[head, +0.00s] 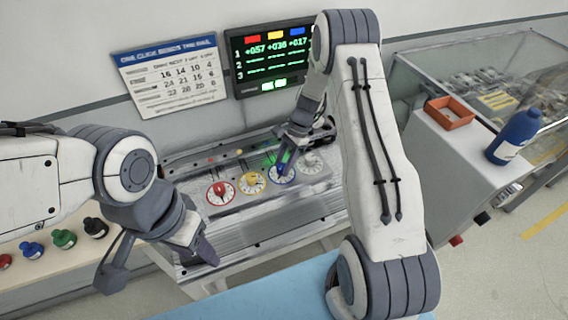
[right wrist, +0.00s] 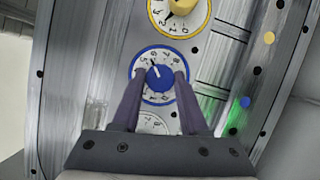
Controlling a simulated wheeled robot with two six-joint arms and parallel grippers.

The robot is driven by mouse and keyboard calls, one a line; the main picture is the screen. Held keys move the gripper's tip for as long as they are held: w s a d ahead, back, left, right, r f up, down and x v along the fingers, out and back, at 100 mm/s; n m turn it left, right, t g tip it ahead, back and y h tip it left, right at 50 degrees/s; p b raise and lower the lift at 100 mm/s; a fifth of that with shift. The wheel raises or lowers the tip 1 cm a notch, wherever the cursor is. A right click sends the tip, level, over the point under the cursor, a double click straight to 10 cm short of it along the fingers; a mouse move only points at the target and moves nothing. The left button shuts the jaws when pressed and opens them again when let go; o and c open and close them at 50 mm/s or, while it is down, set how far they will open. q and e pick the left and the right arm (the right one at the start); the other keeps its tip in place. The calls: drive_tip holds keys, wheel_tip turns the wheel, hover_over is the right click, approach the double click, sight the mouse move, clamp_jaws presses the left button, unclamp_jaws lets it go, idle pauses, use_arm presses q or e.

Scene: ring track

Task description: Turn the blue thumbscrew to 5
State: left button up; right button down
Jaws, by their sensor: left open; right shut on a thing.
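The blue thumbscrew (right wrist: 160,79) sits in a blue-ringed dial (right wrist: 141,91) with numerals around it. My right gripper (right wrist: 158,83) is shut on the thumbscrew, one finger on each side. In the head view the blue dial (head: 281,179) is partly hidden by that gripper. My left gripper (head: 158,264) is open and empty, in front of the panel at the left.
A red dial (head: 220,193), a yellow dial (head: 251,183) and a pale dial (head: 311,162) share the panel. The wall screen (head: 268,60) reads about +057, +036, +017. Several small bottles (head: 64,239) stand left; a blue bottle (head: 515,134) and orange tray (head: 449,113) are right.

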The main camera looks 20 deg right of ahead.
drive_tip(key=shift+w+n+g+b, duration=0.1)
drive_tip(key=shift+n+g+b, duration=0.35)
drive_tip(key=shift+n, duration=1.25)
drive_tip(key=shift+g+h, duration=0.25)
drive_tip(key=shift+h, duration=0.05)
drive_tip(key=shift+c, duration=2.2)
unclamp_jaws()
drive_tip(key=b+v, duration=0.2)
drive_tip(key=v, duration=0.8)
drive_tip(key=shift+r, duration=0.3)
